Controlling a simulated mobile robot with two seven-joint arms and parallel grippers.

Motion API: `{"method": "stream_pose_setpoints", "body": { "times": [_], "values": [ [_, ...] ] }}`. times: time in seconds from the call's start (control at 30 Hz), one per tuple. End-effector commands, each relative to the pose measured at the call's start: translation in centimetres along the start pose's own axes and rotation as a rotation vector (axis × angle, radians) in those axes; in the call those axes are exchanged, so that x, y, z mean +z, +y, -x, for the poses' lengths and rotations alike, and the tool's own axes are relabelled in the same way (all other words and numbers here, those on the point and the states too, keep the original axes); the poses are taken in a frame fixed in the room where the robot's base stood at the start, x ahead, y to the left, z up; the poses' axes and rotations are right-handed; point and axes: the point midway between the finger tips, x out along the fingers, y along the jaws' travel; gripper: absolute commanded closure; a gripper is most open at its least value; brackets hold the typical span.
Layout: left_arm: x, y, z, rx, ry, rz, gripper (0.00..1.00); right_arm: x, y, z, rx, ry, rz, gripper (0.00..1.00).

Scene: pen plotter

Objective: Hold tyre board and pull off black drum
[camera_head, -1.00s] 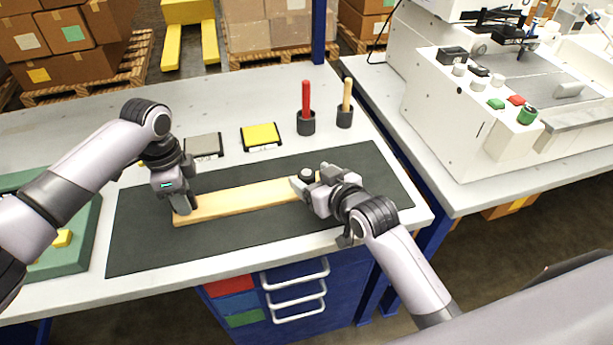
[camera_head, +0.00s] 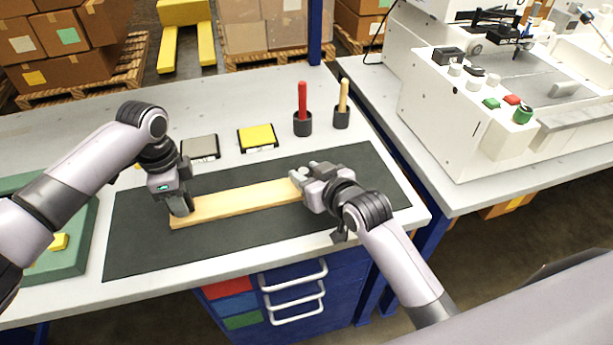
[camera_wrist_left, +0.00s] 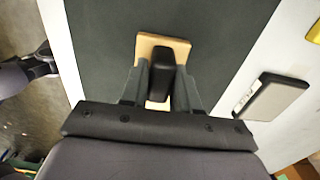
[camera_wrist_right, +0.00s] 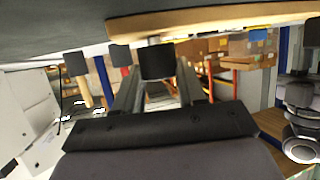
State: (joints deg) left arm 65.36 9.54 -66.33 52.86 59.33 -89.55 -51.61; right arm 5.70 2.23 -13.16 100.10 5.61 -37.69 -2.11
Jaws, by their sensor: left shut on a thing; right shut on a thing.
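The tyre board (camera_head: 240,203), a long pale wooden strip, lies on a dark mat. My left gripper (camera_head: 182,206) is at its left end; in the left wrist view the fingers close on a dark upright grip (camera_wrist_left: 161,76) on the board (camera_wrist_left: 176,42). My right gripper (camera_head: 303,177) is at the board's right end. In the right wrist view its fingers are shut on the black drum (camera_wrist_right: 157,62). A short pale strip, perhaps a pin, shows between drum and board (camera_wrist_right: 210,17). The drum is hardly visible in the head view.
Behind the mat (camera_head: 150,255) lie a grey pad (camera_head: 200,147) and a yellow pad (camera_head: 258,137). Black cups hold a red handle (camera_head: 303,100) and a wooden handle (camera_head: 343,96). A green tray (camera_head: 75,262) is at the left. A white machine (camera_head: 450,115) stands right.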

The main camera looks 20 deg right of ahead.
Motion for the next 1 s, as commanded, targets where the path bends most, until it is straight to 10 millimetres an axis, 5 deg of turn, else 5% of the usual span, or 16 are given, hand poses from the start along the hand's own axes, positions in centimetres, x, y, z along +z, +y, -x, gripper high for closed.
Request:
{"method": "stream_pose_setpoints", "body": {
  "times": [0.4,0.83,0.87,0.9,1.0],
  "values": [
    [0.0,0.1,-0.1,0.001,0.000,0.000,1.00,-7.3,0.0,3.0,0.001,0.005,0.001,0.89],
    [0.0,0.0,-0.1,0.001,0.000,0.000,1.00,-8.5,0.0,3.5,0.000,0.001,0.000,0.89],
    [0.0,0.0,-0.1,0.001,0.000,0.000,0.60,-8.5,0.0,3.5,0.000,0.001,0.000,0.89],
    [0.0,0.0,-0.1,0.001,0.000,0.000,0.47,-8.5,0.0,3.5,0.000,0.001,0.000,0.89],
    [0.0,0.0,-0.1,0.001,0.000,0.000,0.40,-8.5,0.0,3.5,0.000,0.001,0.000,0.89]
  ]
}}
